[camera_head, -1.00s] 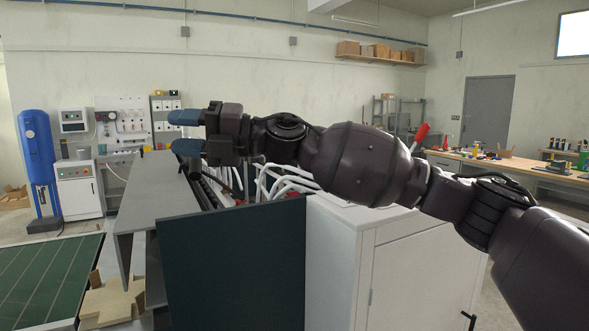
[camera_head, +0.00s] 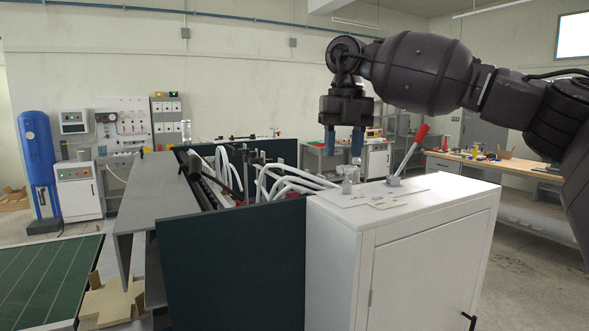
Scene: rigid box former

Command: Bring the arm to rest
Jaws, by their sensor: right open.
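My right gripper (camera_head: 343,143) hangs from my arm, which comes in from the right. Its two blue fingertips point down and are apart, with nothing between them. It is above the white cabinet (camera_head: 432,268) of the box former, over a small clear and metal fitting (camera_head: 348,182) on the cabinet top. A gap seems to show between fingertips and fitting. A lever with a red handle (camera_head: 412,149) rises from the cabinet top, to the right of the gripper. My left gripper is not in view.
A dark panel (camera_head: 235,268) and a grey sloped plate (camera_head: 150,195) stand left of the cabinet, with white hoses (camera_head: 290,180) between. A green-topped conveyor (camera_head: 45,275) is at lower left. A wooden workbench (camera_head: 500,164) stands at the back right. The air above the machine's left part is clear.

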